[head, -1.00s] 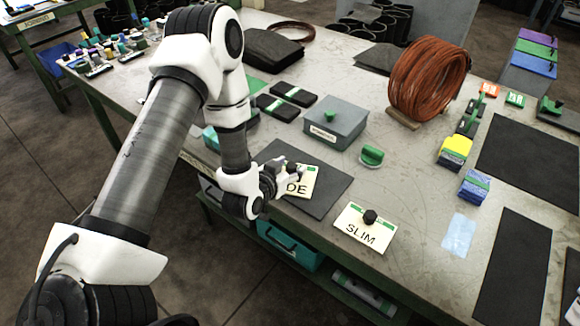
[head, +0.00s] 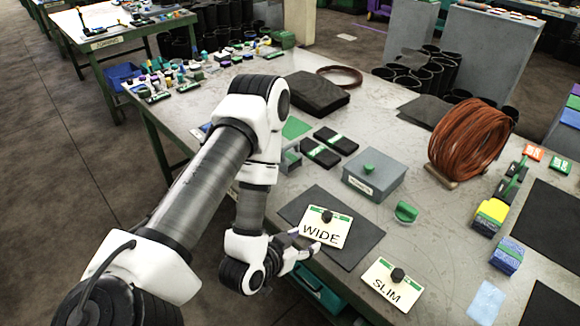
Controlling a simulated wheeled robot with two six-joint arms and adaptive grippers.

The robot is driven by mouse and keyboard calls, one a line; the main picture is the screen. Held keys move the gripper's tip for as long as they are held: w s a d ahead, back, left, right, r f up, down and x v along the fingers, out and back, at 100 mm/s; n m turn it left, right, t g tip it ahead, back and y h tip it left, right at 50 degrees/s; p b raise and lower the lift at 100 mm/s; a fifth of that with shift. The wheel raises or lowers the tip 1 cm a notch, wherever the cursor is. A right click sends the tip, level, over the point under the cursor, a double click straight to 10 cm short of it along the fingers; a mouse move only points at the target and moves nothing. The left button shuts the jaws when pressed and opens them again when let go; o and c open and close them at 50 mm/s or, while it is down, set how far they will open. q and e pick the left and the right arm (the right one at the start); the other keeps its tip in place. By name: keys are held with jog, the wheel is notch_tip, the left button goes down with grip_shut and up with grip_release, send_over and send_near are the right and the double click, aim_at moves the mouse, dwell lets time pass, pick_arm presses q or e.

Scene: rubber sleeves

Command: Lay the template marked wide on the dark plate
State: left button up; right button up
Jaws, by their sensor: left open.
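The template marked WIDE (head: 323,233) is a cream card with a green edge and a black knob. It lies on the dark plate (head: 358,256) near the table's front edge. My left gripper (head: 310,242) is open at the card's lower left side, its fingers beside the card and apart from the knob. A second card marked SLIM (head: 387,287), also with a black knob, lies on the table to the right of the plate. My right gripper is not in view.
A grey lidded box (head: 373,180) and a green-handled tool (head: 405,212) stand behind the plate. A coil of copper-coloured tubing (head: 466,140) stands at the back right. Bare tabletop lies around the SLIM card.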

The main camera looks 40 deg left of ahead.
pick_arm(q)
jog(key=s+d+f+g, duration=0.2)
jog(key=s+f+g, duration=0.4)
jog(key=s, duration=0.2)
jog(key=s+d+f+g, duration=0.3)
jog(key=s+f+g, duration=0.3)
jog(key=s, duration=0.3)
jog(key=shift+d+f, duration=0.2)
jog(key=shift+f, duration=0.3)
